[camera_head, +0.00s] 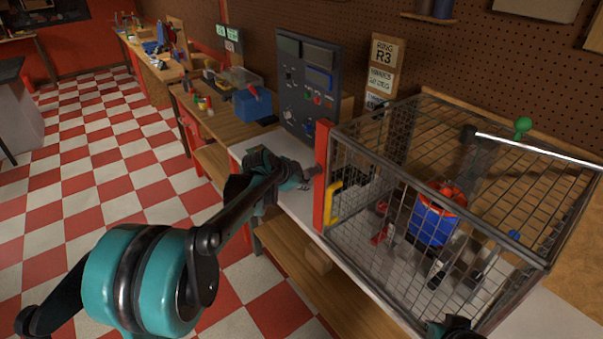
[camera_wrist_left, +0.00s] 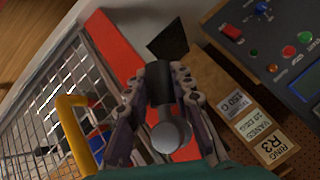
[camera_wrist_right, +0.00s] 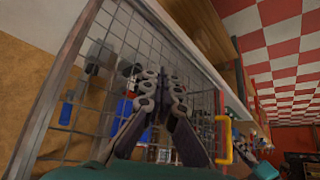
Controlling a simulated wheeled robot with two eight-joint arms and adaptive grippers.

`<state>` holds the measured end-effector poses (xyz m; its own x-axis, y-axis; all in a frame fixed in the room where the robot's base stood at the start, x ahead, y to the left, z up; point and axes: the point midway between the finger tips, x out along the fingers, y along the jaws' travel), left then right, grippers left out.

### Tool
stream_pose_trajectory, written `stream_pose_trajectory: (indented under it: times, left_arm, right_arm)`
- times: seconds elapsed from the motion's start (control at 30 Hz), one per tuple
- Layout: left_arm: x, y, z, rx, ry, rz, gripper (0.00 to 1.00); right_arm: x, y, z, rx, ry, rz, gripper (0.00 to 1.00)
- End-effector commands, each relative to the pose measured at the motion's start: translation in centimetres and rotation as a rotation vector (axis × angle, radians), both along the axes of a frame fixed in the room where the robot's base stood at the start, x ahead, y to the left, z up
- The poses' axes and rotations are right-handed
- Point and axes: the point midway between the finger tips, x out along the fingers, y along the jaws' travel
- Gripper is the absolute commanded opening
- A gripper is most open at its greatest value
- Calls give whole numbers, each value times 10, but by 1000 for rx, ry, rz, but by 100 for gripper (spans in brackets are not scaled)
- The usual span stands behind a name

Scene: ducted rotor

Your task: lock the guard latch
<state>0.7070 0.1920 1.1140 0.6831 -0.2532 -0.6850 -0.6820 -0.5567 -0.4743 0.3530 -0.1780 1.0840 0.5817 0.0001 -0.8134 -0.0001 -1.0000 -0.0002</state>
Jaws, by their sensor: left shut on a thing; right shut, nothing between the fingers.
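The guard latch (camera_wrist_left: 168,132) is a dark bar with a round grey knob, beside the red edge of the guard (camera_wrist_left: 118,55). My left gripper (camera_wrist_left: 162,78) is shut around the dark bar, with the knob toward the camera. In the head view my left gripper (camera_head: 292,175) is at the guard's red post (camera_head: 322,170), and the latch is mostly hidden there. The guard is a wire mesh cage (camera_head: 400,165) with a yellow handle (camera_head: 332,204). My right gripper (camera_wrist_right: 164,82) is shut and empty in front of the mesh; only part of it (camera_head: 455,327) shows in the head view.
Inside the cage stand a blue and red part (camera_head: 432,222) and grey fixtures. A dark control panel (camera_head: 306,85) stands behind the left gripper. Signs (camera_head: 384,62) hang on the pegboard. A blue bin (camera_head: 252,104) sits on the bench further left. Checkered floor lies open at left.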

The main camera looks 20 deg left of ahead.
Motion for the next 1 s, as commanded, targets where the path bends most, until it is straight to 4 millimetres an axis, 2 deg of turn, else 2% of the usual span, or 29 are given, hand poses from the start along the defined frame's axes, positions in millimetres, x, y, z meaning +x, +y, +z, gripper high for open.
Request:
stream_pose_trajectory:
  times: [0.5,1.0]
  left_arm:
    - [-12,-15,-8,-315,249,0,0]
    - [-17,-20,-9,-407,324,0,0]
  right_arm:
    - [0,0,10,0,0,0,0]
    - [0,0,11,0,0,0,0]
